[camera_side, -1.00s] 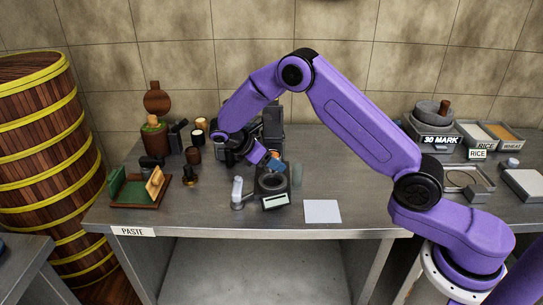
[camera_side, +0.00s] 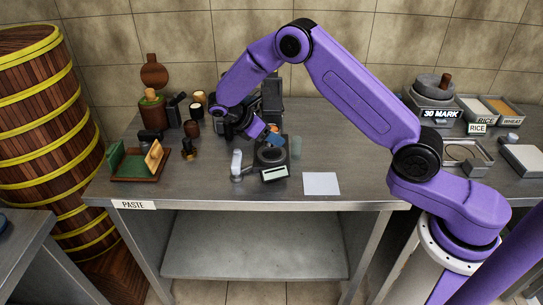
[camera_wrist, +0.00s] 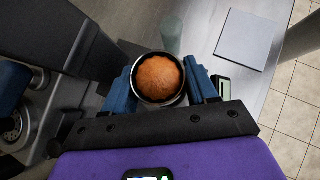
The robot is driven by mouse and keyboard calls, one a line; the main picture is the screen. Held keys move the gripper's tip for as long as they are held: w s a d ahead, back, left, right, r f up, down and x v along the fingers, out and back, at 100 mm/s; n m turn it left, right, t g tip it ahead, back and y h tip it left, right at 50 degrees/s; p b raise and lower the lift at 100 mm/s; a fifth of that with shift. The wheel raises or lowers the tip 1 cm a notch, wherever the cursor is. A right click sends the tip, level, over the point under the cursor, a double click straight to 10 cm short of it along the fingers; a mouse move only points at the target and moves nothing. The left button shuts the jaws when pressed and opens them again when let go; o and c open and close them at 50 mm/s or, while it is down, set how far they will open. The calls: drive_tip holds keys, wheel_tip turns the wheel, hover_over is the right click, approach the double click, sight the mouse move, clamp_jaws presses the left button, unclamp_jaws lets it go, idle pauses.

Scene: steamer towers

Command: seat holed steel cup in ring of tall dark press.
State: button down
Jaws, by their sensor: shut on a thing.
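My gripper (camera_wrist: 168,84) has blue fingers on either side of a steel cup (camera_wrist: 146,98), shut on it. In the side view my gripper (camera_side: 274,139) is above a dark grey device with a round top, and the cup is too small to make out there. The tall dark press (camera_side: 271,96) stands just behind my gripper, partly covered by my arm. A dark column, likely the press (camera_wrist: 60,30), fills the wrist view's upper left.
The grey device (camera_side: 270,157) has a small display in front. A white sheet (camera_side: 321,184) lies further right. A green-and-wood stand (camera_side: 137,165) is at the left.

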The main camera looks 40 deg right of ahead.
sight(271, 145)
drive_tip(key=shift+f, duration=1.45)
drive_tip(key=shift+f, duration=0.4)
idle(0.9)
drive_tip(key=shift+r, duration=0.4)
drive_tip(key=shift+f, duration=0.3)
idle(1.5)
drive_tip(key=shift+r, duration=0.3)
drive_tip(key=shift+f, duration=0.55)
idle(1.5)
drive_tip(key=shift+r, duration=0.5)
